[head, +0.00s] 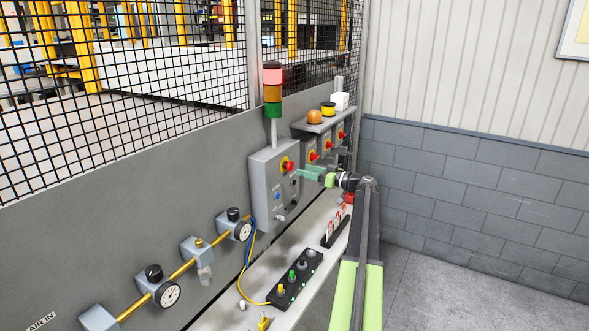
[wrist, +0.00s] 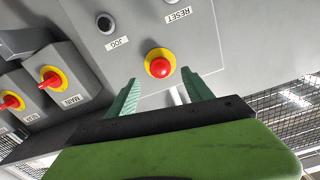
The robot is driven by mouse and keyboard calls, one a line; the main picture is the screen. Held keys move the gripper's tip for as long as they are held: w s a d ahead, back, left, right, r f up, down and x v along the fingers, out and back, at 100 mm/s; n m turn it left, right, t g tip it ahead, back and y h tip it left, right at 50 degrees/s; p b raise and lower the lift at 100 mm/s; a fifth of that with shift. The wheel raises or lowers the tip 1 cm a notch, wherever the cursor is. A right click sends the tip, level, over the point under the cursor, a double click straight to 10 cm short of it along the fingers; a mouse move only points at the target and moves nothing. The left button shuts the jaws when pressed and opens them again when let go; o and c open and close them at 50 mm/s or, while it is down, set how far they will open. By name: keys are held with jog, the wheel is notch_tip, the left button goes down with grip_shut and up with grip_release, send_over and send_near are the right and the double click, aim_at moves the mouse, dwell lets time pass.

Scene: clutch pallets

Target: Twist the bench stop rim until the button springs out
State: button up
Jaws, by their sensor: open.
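A red mushroom button in a yellow collar (head: 288,166) is on the front of a grey control box (head: 262,178); I take it for the bench stop. In the wrist view the red button (wrist: 159,65) lies ahead, between and beyond the fingertips, near JOG and RESET labels. My gripper (head: 306,173) is open, its green fingers (wrist: 161,88) pointing at the button from the right in the head view. The fingers look apart from the button. Any label of this button is hidden or out of view.
Gauges (head: 167,294) on a brass pipe and a black button strip (head: 293,279) lie to the lower left. A mesh fence (head: 130,90) rises behind.

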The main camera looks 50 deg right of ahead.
aim_at(292, 167)
jog(key=x, duration=0.5)
jog(key=shift+w+a, duration=0.1)
jog(key=shift+w, duration=0.25)
jog(key=shift+c, duration=0.3)
